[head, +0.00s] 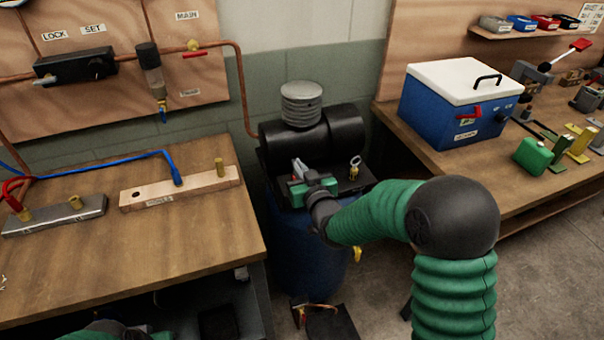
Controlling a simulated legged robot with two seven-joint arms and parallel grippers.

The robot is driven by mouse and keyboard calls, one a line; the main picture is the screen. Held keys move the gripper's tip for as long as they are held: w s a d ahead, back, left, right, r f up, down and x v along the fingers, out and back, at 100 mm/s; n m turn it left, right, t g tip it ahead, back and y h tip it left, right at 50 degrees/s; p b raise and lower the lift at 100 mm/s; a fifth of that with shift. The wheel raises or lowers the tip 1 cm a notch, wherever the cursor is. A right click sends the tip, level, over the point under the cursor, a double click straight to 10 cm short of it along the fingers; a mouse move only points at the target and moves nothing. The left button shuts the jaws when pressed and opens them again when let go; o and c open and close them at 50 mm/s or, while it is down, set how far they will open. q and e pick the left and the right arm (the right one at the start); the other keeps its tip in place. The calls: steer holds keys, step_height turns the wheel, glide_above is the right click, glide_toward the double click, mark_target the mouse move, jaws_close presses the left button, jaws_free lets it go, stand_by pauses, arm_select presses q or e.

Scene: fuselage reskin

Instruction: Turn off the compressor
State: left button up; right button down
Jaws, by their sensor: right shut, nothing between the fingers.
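The compressor stands on the floor between the two benches, with a black motor housing (345,130), a grey ribbed cylinder (301,103) on top and a blue tank (300,250) below. My right gripper (299,170) is shut and empty. It is over the black top plate in front of the motor housing; whether it touches anything there is unclear. The gripper hides that part of the compressor, and no switch shows clearly. A ring-topped fitting (354,167) stands right of the gripper. Part of my left arm shows at the bottom left edge; its fingers are not visible.
A left workbench (200,245) carries a wooden bar (180,188) and a blue hose (100,158). A copper pipe (242,90) runs down behind the compressor. A yellow valve (357,254) is low on the tank.

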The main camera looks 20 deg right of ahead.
steer(key=s, duration=0.1)
steer(key=s+r, duration=0.1)
steer(key=shift+s+d+r+b, duration=0.2)
steer(key=shift+s+r+b, duration=0.1)
steer(key=shift+b, duration=0.1)
arm_select(q)
steer(key=shift+s+d+r, duration=0.2)
steer(key=shift+d+r, duration=0.15)
steer(key=shift+r, duration=0.3)
arm_select(e)
steer(key=s+r, duration=0.2)
steer(key=s, duration=0.5)
steer(key=shift+d, duration=0.4)
arm_select(q)
steer(key=shift+d, duration=0.2)
arm_select(e)
steer(key=shift+d+r, duration=0.1)
steer(key=shift+d, duration=0.1)
